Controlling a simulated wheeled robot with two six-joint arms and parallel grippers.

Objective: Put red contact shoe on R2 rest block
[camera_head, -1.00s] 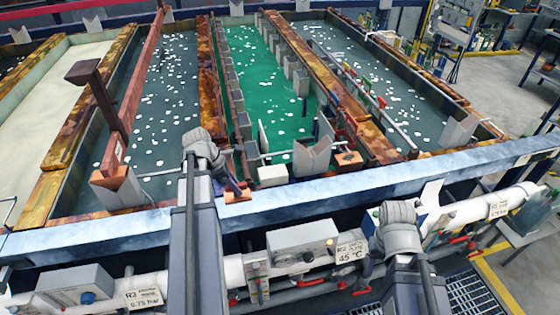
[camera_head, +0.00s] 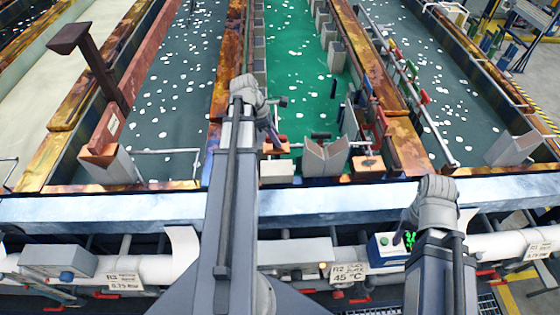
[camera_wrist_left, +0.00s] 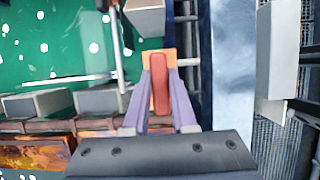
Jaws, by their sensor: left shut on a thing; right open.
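My left gripper (camera_wrist_left: 160,95) is shut on the red contact shoe (camera_wrist_left: 160,84), a narrow rounded red bar held between the two purple fingers in the left wrist view. An orange block (camera_wrist_left: 158,56) shows behind the shoe there; I cannot tell whether they touch. In the head view my left gripper (camera_head: 271,134) is over the front end of the green tank, just above an orange block (camera_head: 275,147). The shoe is not discernible there. Another orange block (camera_head: 367,164) stands further right. No R2 mark is readable on either block. My right gripper (camera_head: 404,238) is open, low at the right.
A white block (camera_head: 277,172) and a grey V-shaped support (camera_head: 326,157) stand near the orange blocks. The pale front rim (camera_head: 150,208) runs across, with pipes and control boxes below. A blue box (camera_head: 385,248) with green lights is close to my right gripper.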

